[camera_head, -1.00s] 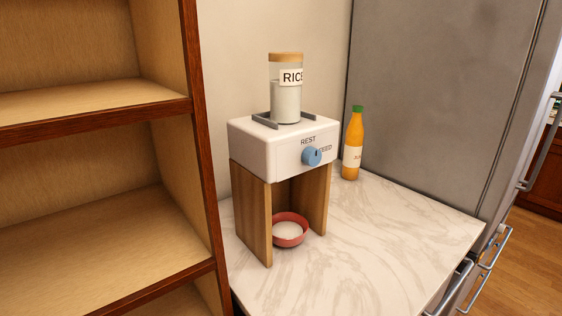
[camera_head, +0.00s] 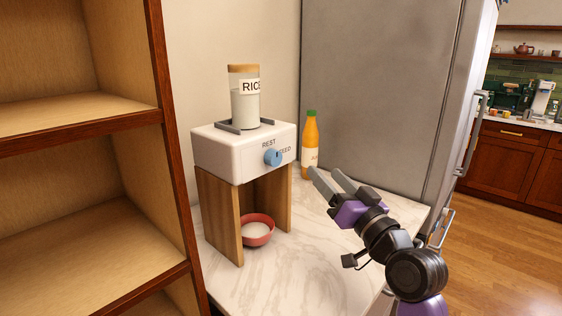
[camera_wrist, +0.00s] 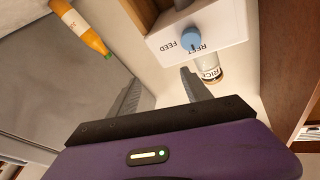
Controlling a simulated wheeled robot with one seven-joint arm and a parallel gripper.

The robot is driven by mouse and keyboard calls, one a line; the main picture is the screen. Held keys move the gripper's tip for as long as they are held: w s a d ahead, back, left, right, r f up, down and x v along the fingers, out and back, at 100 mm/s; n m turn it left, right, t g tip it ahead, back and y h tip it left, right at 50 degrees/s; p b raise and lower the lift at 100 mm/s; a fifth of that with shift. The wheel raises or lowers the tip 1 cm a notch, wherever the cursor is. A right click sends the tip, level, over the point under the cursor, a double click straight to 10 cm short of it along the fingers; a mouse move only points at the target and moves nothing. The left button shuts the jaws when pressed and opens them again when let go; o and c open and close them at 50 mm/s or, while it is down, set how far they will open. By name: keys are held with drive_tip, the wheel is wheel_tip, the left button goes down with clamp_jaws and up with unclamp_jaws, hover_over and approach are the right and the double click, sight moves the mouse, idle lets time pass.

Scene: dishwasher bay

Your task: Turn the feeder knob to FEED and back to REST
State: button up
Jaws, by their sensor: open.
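The feeder (camera_head: 218,150) is a white box on wooden legs, standing on the marble counter. Its blue knob (camera_head: 272,157) is on the front face, with a dark mark near its top and the words REST above and FEED to the right. A rice jar (camera_head: 245,108) stands on top. A red bowl (camera_head: 257,231) with white contents sits below. My gripper (camera_head: 328,180) is open and empty, to the right of the knob and apart from it. In the wrist view the knob (camera_wrist: 191,39) appears beyond the open fingers (camera_wrist: 160,88).
An orange juice bottle (camera_head: 310,146) stands behind my gripper, near the grey fridge (camera_head: 380,90). A wooden shelf unit (camera_head: 80,130) is close on the left. The counter (camera_head: 325,240) is clear in front and to the right of the feeder.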

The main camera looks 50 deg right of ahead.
sight(277, 159)
wheel_tip(277, 159, up, 4)
drive_tip(key=w+n+y, duration=0.2)
drive_tip(key=n+y, duration=0.1)
drive_tip(key=y, duration=0.1)
drive_tip(key=w+a+y, duration=0.1)
drive_tip(key=w, duration=0.2)
drive_tip(key=w+a+f+n+g+y+p, duration=0.1)
drive_tip(key=w, duration=0.2)
drive_tip(key=w+a+f+n+y, duration=0.1)
drive_tip(key=w, duration=0.1)
drive_tip(key=shift+w+a+f+y, duration=0.1)
drive_tip(key=shift+w+a+y, duration=0.2)
drive_tip(key=shift+w, duration=0.1)
drive_tip(key=shift+c, duration=0.3)
clamp_jaws()
drive_tip(key=shift+p, duration=0.3)
